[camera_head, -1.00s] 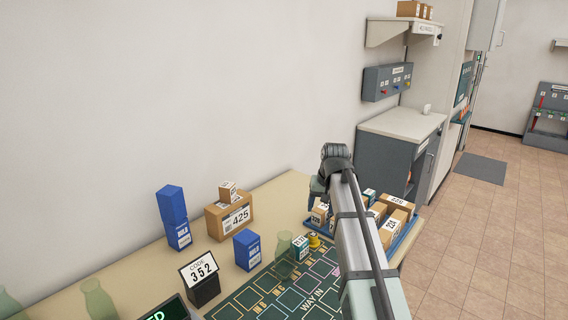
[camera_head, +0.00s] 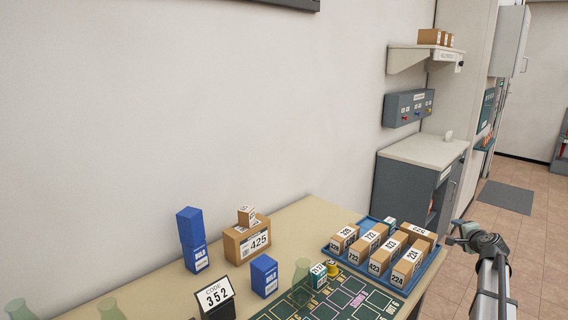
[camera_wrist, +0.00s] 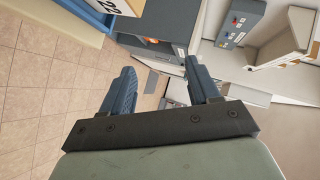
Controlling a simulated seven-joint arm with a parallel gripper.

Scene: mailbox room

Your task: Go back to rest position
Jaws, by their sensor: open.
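My gripper (camera_head: 457,233) is at the right in the head view, out past the right edge of the table (camera_head: 318,212). In the wrist view my gripper (camera_wrist: 160,88) shows two blue fingers spread apart with nothing between them. It is open and empty. The blue tray (camera_head: 338,254) with several numbered cardboard boxes stands on the table to the left of my gripper. A corner of the tray (camera_wrist: 88,14) and one box (camera_wrist: 172,18) show at the top of the wrist view.
A grey cabinet (camera_head: 405,185) stands behind my gripper. The tiled floor (camera_head: 540,215) at the right is clear.

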